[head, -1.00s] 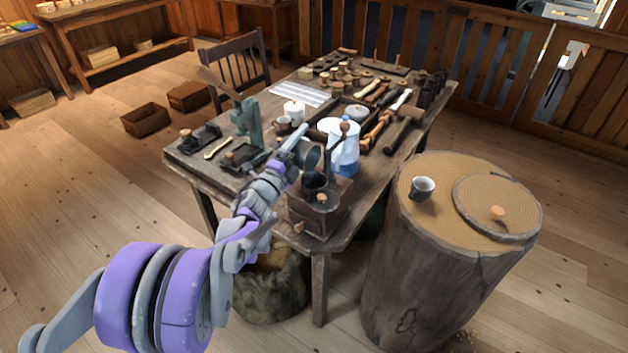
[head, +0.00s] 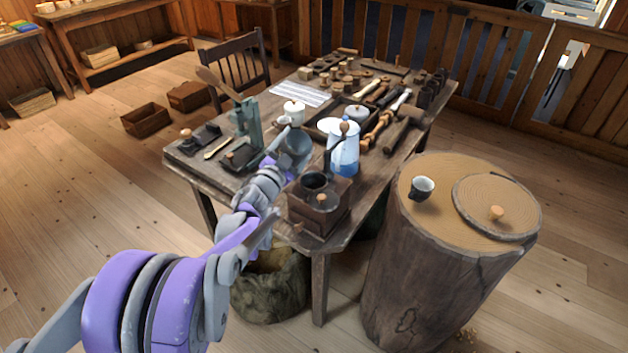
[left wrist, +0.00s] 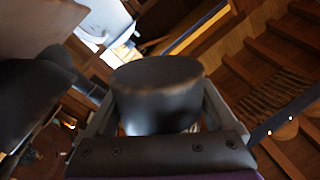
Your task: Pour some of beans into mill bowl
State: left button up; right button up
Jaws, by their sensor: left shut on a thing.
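The mill is a brown wooden box (head: 318,218) at the near corner of the table, with a dark round bowl (head: 314,182) on top. My left gripper (head: 277,168) is shut on a grey metal cup (head: 294,148), held above the table, behind and left of the mill bowl and apart from it. The cup looks tilted in the head view. In the left wrist view the dark, worn cup (left wrist: 157,98) sits between the two fingers of my left gripper (left wrist: 158,118). I cannot make out beans in the cup or the bowl. My right gripper is not in view.
A blue-and-white pot (head: 344,150) stands close behind and right of the mill. A green cast stand (head: 247,125) is left of the cup. Tools and white jars crowd the table. A stump (head: 425,260) with a small mug (head: 421,189) stands at right.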

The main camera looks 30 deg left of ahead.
pick_arm(q)
jog(key=shift+a+f+n, duration=0.4)
jog(key=shift+f+n, duration=0.1)
jog(key=shift+f, duration=0.2)
jog(key=shift+a+n+b, duration=0.3)
jog(key=shift+a+n, duration=0.2)
jog(key=shift+n, duration=0.2)
jog(key=shift+w+a+f+n+g, duration=0.1)
jog(key=shift+a+f+n+g, duration=0.05)
jog(key=shift+f+n+g, duration=0.2)
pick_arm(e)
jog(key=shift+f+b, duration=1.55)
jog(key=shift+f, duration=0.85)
pick_arm(q)
jog(key=r+n+p, duration=0.1)
jog(key=a+r+n+p, duration=0.1)
jog(key=p, duration=0.1)
jog(key=r+n+p, duration=0.1)
jog(key=shift+a+r+n+g, duration=0.2)
jog(key=shift+a+n+g, duration=0.15)
jog(key=shift+a, duration=0.05)
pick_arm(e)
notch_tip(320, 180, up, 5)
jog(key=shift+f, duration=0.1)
pick_arm(q)
jog(key=shift+f, duration=0.1)
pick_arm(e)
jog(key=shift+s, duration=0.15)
